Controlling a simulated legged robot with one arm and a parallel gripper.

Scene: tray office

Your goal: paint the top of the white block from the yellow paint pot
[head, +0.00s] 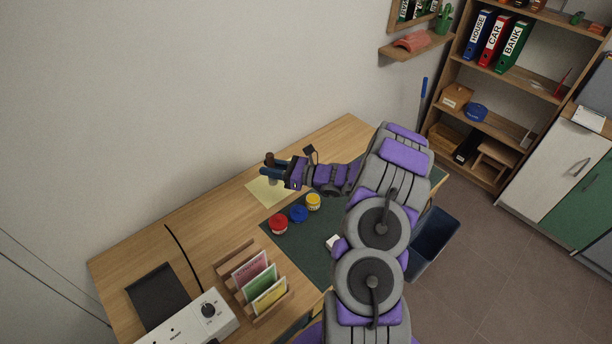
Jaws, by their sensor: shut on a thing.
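The yellow paint pot (313,202) stands on the dark green mat, at the right end of a row with a blue pot (298,214) and a red pot (278,224). The white block (332,242) lies on the mat, nearer me than the pots, partly hidden by my arm. My gripper (271,169) is beyond the pots, over the back of the desk near a pale yellow sheet (264,192). It is shut on a small brown thing (270,157) that sticks up between the fingers. Its lower part is hidden, and I cannot tell whether it is a brush.
The wooden desk (205,228) stands against the wall. A card rack (234,260), a black pad (158,296) and a white control box (190,322) are at the left. A blue bin (434,238) stands on the floor at right. The mat (287,246) has free room left of the block.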

